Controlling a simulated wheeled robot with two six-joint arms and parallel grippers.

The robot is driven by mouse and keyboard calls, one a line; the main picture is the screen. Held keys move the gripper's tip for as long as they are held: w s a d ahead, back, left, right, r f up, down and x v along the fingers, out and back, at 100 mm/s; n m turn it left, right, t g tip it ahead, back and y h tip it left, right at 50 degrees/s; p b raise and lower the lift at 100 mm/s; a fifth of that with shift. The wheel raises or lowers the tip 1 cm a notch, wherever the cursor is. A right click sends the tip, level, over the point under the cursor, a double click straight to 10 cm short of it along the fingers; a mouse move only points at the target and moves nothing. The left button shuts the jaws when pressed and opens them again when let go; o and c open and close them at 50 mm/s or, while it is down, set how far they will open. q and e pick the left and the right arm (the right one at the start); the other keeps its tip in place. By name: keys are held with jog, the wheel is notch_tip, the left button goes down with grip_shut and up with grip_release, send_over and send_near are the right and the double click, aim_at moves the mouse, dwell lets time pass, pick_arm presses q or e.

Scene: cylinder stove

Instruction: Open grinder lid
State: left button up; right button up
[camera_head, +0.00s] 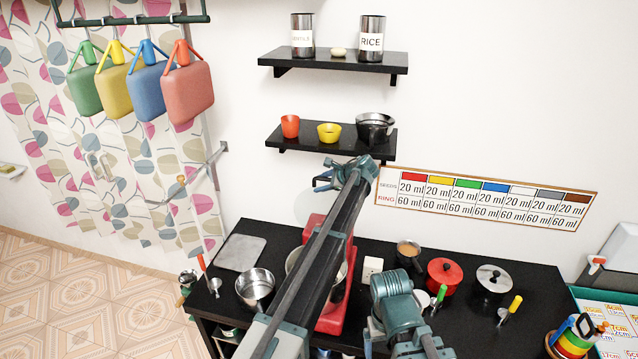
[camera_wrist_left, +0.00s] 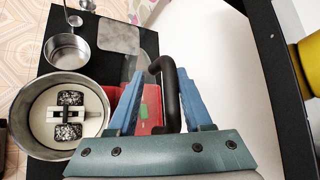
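The red grinder (camera_head: 331,318) stands on the black counter, largely hidden behind my left arm. Its steel bowl (camera_wrist_left: 28,128) shows in the left wrist view, uncovered from above, with a white inside and two speckled black rollers (camera_wrist_left: 70,98). A faint, see-through rounded shape above the grinder (camera_head: 311,207) looks like the lid raised against the wall, but its outline is hard to tell. A black curved handle (camera_wrist_left: 170,72) stands between the blue fingers of my left gripper (camera_wrist_left: 158,80). The fingers are apart, with a gap around the handle. My right gripper cannot be made out.
A steel pot (camera_head: 255,288) and a grey plate (camera_head: 240,252) lie left of the grinder. A red pot (camera_head: 444,272) and a lidded steel pot (camera_head: 493,279) stand on the right. A shelf with cups (camera_head: 329,140) is close above my left gripper.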

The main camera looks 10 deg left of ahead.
pick_arm(q)
jog(key=s+d, duration=0.6)
jog(key=d, duration=0.5)
jog(key=shift+s+d+r, duration=0.3)
jog(key=shift+s+r, duration=0.1)
jog(key=shift+r, duration=0.05)
pick_arm(e)
jog(key=shift+r, duration=0.4)
